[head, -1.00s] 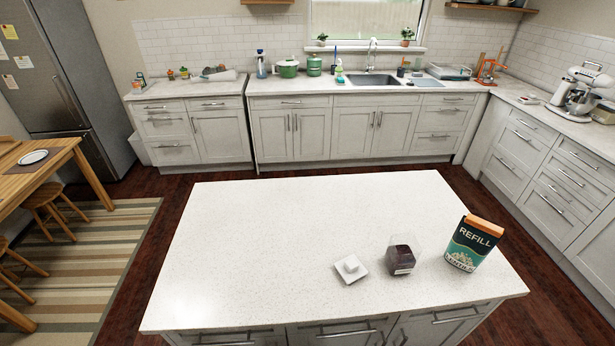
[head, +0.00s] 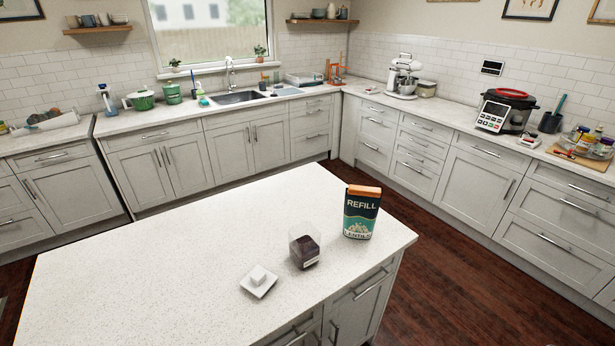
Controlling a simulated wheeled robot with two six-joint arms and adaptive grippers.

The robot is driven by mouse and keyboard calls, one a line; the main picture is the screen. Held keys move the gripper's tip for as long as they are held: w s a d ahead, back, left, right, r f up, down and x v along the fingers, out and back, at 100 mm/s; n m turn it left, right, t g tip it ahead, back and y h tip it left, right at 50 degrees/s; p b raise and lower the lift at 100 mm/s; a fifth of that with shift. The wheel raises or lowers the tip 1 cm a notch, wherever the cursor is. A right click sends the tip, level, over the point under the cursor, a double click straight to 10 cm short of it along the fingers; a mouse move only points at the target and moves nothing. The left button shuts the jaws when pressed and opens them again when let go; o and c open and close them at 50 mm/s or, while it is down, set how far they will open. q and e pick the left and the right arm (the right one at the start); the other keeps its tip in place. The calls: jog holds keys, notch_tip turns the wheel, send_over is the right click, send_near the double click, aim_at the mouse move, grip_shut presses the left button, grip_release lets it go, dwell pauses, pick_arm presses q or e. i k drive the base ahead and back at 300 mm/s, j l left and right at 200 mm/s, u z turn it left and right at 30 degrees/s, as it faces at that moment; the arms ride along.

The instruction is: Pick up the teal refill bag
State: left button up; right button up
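The teal refill bag (head: 361,213) stands upright near the right corner of the white island in the head view. It has an orange top, the word REFILL and a picture of pale food on its front. To its left a clear container (head: 304,246) with dark contents stands apart from it. Neither of my grippers is in view.
A small white dish or lid (head: 259,281) lies left of the container on the island (head: 150,270). The island's left part is bare. Counters with a sink (head: 238,97), stand mixer (head: 403,75) and pressure cooker (head: 505,110) line the walls. Dark wooden floor (head: 460,280) lies free to the right.

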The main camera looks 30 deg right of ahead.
aim_at(360, 213)
jog(key=z, duration=1.25)
jog(key=i+l+u, duration=0.1)
jog(key=l+u, duration=0.8)
jog(key=l, duration=0.15)
jog(key=k+l+u, duration=0.1)
jog(key=l+u, duration=0.35)
jog(key=l, duration=0.05)
